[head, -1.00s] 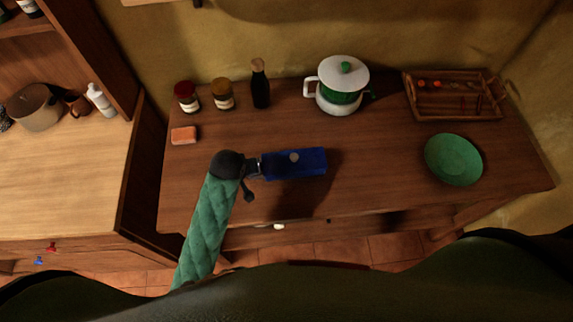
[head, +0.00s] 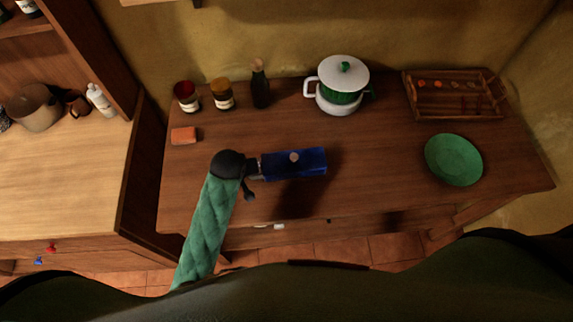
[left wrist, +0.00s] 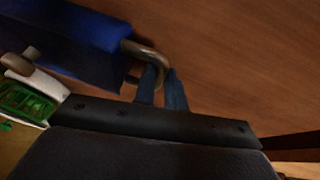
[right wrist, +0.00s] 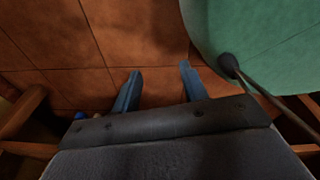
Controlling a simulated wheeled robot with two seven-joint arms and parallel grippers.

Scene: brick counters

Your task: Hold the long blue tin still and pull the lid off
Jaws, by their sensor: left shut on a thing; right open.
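The long blue tin (head: 309,162) is over the front middle of the brown counter, lying left to right, with a small pale knob (head: 294,157) on top. My left gripper (head: 256,167) is at its left end. In the left wrist view, the tin (left wrist: 65,40) has a metal loop handle (left wrist: 143,50) at its end, and my left gripper (left wrist: 160,88) is shut on that handle. The knob (left wrist: 18,64) shows at that view's left edge. My right gripper (right wrist: 160,88) is open and empty above the tiled floor; it is outside the head view.
A white and green pot (head: 342,85), two jars (head: 187,97) and a dark bottle (head: 260,87) stand at the back. A wooden tray (head: 455,97) and green bowl (head: 453,160) are on the right, an orange block (head: 184,135) on the left. Counter between tin and bowl is clear.

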